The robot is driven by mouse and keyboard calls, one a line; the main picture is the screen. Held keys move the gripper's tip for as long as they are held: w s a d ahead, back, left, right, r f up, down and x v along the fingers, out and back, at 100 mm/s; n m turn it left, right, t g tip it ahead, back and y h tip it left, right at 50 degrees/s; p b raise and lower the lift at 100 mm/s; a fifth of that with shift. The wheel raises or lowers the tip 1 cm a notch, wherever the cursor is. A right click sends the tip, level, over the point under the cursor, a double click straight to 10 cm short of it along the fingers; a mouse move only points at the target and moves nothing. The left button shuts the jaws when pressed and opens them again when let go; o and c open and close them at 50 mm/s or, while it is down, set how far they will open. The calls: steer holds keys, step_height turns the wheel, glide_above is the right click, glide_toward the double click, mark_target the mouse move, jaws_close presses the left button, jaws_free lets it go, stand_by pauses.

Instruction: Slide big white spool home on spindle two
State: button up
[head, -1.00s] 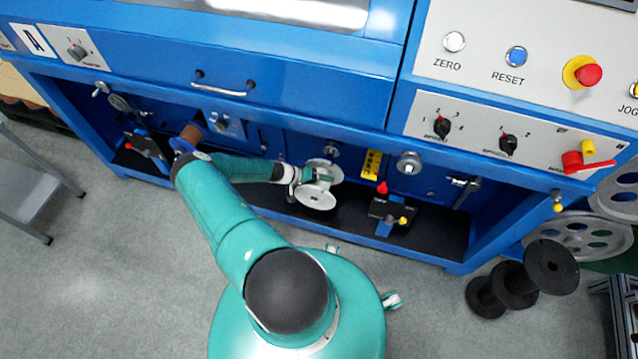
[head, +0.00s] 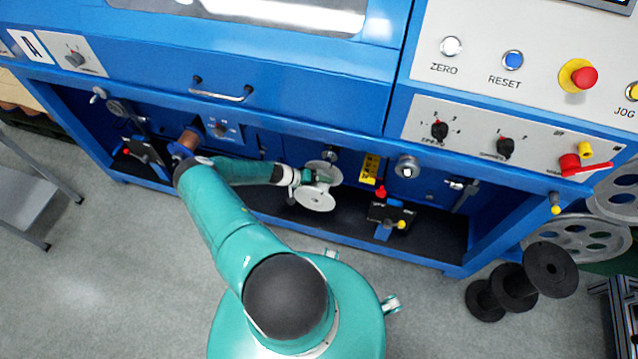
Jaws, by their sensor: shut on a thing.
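The spool's near flange faces the camera, tilted. A metal spindle end (head: 329,155) shows just behind and above the spool's far flange. Another metal spindle (head: 407,167) to the right is bare. I cannot tell from this view whether the spool is around the nearer spindle or only in front of it.
A yellow label (head: 370,167) and a black block with red and yellow knobs (head: 391,215) are right of the spool. A brown spool (head: 189,138) is at the left of the bay. Black spools (head: 515,285) stand on the floor at the right.

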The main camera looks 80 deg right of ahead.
steer(key=shift+d, duration=0.15)
steer(key=shift+s+d, duration=0.15)
steer(key=shift+d, duration=1.2)
steer(key=shift+d, duration=0.15)
steer(key=shift+s+d, duration=0.1)
steer(key=shift+d, duration=1.25)
stand_by(0.4)
steer(key=shift+s+d, duration=0.1)
steer(key=shift+d, duration=1)
steer(key=o, duration=2)
steer(key=shift+o, duration=0.7)
